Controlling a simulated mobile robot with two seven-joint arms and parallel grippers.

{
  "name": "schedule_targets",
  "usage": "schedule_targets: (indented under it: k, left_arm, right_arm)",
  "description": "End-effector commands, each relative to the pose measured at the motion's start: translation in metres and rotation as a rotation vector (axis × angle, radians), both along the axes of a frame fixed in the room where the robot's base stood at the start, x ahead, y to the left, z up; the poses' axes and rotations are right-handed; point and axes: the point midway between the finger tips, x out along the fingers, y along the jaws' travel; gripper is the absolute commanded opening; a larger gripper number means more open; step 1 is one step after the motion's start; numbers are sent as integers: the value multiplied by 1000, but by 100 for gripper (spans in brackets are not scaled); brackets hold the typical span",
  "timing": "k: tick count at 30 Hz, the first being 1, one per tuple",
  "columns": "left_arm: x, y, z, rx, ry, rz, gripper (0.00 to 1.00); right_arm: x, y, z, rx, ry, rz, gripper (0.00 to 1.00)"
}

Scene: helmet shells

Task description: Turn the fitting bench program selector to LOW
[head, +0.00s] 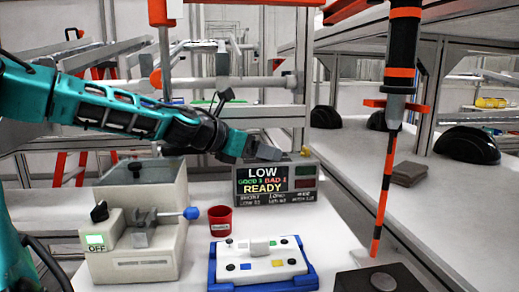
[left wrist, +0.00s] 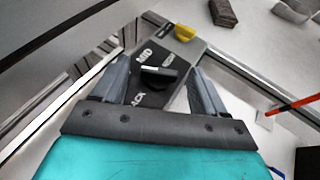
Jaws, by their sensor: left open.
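The display box (head: 275,184) stands at the back of the white bench in the head view. Its screen reads LOW, then a GOOD and BAD count line, then READY. My left gripper (head: 268,153) reaches in from the left just above the box's top. In the left wrist view a black selector knob (left wrist: 160,77) with a white mark sits on a dark panel (left wrist: 152,99). One label near it reads MID; the others are partly hidden or blurred. My left gripper (left wrist: 161,68) is open, one finger on each side of the knob. Contact cannot be told. My right gripper is out of view.
A grey machine (head: 140,264) with an OFF screen and blue-tipped lever stands at left. A red cup (head: 220,220) and a blue tray (head: 213,276) with a white fixture are in front. A driver (head: 401,45) hangs at right. A yellow button (left wrist: 184,32) lies beyond the knob.

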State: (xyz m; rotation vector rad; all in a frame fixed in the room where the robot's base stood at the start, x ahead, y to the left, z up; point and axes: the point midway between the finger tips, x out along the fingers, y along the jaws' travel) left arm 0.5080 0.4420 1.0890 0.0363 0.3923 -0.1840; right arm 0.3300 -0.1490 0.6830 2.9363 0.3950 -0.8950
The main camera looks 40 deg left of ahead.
Motion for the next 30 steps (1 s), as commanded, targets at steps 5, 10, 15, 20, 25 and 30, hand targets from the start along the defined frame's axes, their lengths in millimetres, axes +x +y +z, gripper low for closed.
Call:
schedule_targets:
  k: [5,10,15,20,25,30]
  left_arm:
    - [0,0,0,0,0,0,71]
    - [0,0,0,0,0,0,55]
    - [0,0,0,0,0,0,39]
    - [0,0,0,0,0,0,24]
    - [0,0,1,-1,-2,-6,16]
    - [1,2,4,-5,-6,-80,16]
  right_arm:
    - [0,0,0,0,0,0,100]
    - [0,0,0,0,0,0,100]
    - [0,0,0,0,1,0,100]
    - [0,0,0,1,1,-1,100]
    - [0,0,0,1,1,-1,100]
    - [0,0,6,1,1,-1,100]
